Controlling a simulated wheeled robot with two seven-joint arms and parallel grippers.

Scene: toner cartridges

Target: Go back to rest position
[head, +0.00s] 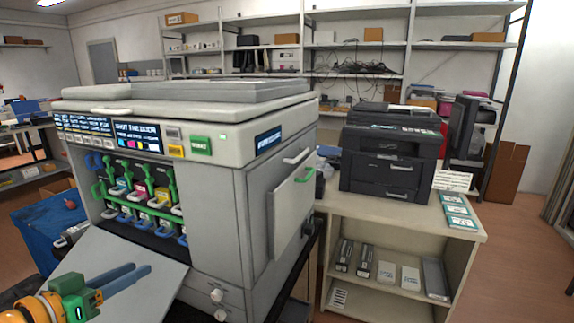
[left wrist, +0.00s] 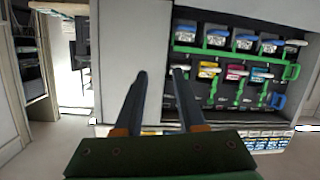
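The large grey printer (head: 200,130) stands at the left of the head view. Its front bay is open and holds toner cartridges in yellow, magenta and other colours with green and blue handles. The same bay (left wrist: 235,58) fills the right of the left wrist view. The lowered front door (head: 120,262) slopes outward below it. My left gripper (head: 140,272) is in front of that door, at the lower left. In the left wrist view its two fingers (left wrist: 161,74) are apart with nothing between them, so it is open. My right gripper is not in view.
A black desktop printer (head: 388,160) stands on a light cabinet (head: 440,232) with boxes on its shelf. Shelving (head: 345,48) lines the back wall. A blue bin (head: 42,228) is at the far left. Open floor (head: 515,255) lies at the right.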

